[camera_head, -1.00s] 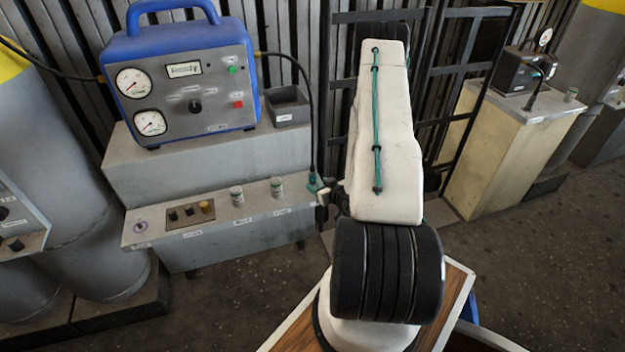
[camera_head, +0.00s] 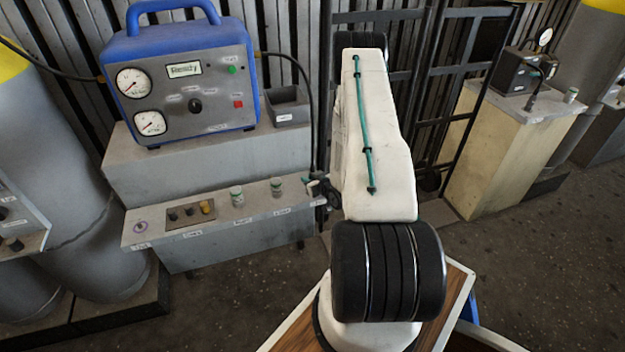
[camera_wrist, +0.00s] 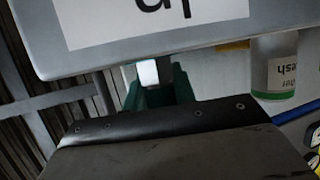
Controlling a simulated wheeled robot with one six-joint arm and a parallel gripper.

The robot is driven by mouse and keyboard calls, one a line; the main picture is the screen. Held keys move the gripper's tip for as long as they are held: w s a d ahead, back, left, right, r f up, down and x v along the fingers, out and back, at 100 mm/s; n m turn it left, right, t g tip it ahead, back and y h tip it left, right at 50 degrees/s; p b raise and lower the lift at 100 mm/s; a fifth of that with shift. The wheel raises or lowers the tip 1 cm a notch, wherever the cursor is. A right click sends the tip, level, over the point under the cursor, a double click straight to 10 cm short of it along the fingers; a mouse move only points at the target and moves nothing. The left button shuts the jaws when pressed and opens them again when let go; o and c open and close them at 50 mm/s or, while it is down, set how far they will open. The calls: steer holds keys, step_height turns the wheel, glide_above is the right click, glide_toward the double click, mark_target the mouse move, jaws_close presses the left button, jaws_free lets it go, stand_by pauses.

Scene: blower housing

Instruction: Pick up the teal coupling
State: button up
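The teal coupling (camera_wrist: 160,92) shows in the wrist view as a dark teal piece behind the dark front edge of my gripper, around a pale block. Its lower part is hidden. In the head view my gripper (camera_head: 322,188) is at the right end of the grey bench, at the lower end of the black hose. There it covers most or all of the coupling. I cannot tell from either view whether the fingers touch it, or whether they are open or shut.
Pale jars with green bands (camera_head: 237,195) stand on the bench (camera_head: 215,237) to the left; one jar (camera_wrist: 275,75) is close in the wrist view. A blue gauge unit (camera_head: 185,75) stands behind. A black frame rack (camera_head: 465,90) is behind my arm.

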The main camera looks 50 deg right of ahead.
mark_target(310, 172)
steer(key=shift+r, duration=0.1)
jaws_close()
steer(key=shift+r, duration=0.55)
step_height(310, 172, up, 2)
steer(key=shift+s+a+r, duration=0.15)
steer(key=shift+s+r, duration=0.05)
steer(key=shift+s, duration=0.4)
steer(key=s+a+r, duration=0.1)
steer(key=s+a, duration=0.3)
steer(key=s, duration=1)
steer(key=shift+a+r, duration=0.15)
